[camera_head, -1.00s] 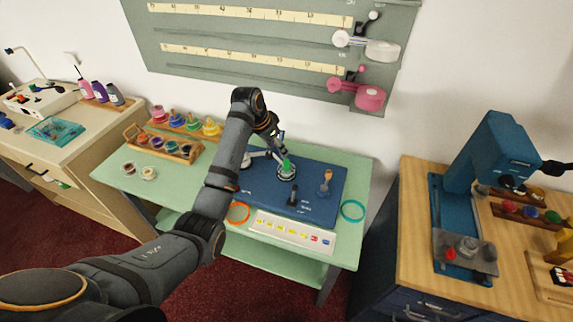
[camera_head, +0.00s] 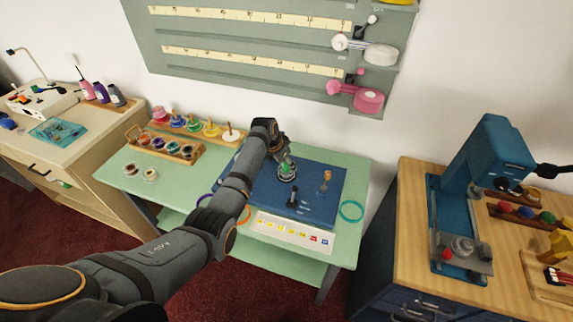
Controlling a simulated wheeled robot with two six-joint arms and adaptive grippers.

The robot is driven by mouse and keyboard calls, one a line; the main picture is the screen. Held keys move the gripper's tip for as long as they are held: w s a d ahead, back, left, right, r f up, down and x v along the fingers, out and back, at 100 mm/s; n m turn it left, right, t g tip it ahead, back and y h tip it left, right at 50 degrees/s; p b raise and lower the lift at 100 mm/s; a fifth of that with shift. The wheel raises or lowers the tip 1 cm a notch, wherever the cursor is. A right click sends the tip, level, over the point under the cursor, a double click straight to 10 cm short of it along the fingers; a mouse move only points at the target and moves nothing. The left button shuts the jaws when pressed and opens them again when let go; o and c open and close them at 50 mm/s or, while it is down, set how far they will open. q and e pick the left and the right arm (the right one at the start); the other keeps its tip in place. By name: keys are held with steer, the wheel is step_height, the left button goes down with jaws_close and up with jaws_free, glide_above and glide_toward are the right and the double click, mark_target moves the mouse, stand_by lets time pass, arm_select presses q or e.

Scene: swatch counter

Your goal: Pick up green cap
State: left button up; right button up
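The green cap (camera_head: 286,165) sits upright on a round metallic piece (camera_head: 287,176) on the dark blue mat (camera_head: 328,208), in the middle of the green table. My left arm reaches in from the lower left. My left gripper (camera_head: 283,153) points down right at the cap's top, very close to it. The fingers are small and dark here, so I cannot tell whether they touch the cap or how far apart they are. Part of the mat's left side is hidden behind my arm. My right gripper does not show.
A black upright piece (camera_head: 292,198) and an orange-topped piece (camera_head: 325,180) stand on the mat. A white colour strip (camera_head: 290,231) lies in front. A teal ring (camera_head: 352,211) lies right. A rack of coloured caps (camera_head: 211,129) stands at the back left.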

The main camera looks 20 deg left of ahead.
arm_select(q)
steer(key=c, duration=0.8)
steer(key=shift+c, duration=0.2)
steer(key=shift+r, duration=0.1)
steer(key=shift+r, duration=0.25)
step_height(320, 180, up, 3)
steer(key=shift+s+f+b, duration=0.1)
steer(key=shift+b, duration=0.6)
steer(key=s+d+r, duration=0.2)
steer(key=s+r, duration=0.2)
steer(key=s, duration=0.2)
steer(key=s+d+r+b, duration=0.1)
steer(key=s+d+r, duration=0.1)
steer(key=s+r, duration=0.3)
steer(key=shift+s+d+r, duration=0.3)
steer(key=shift+s, duration=0.8)
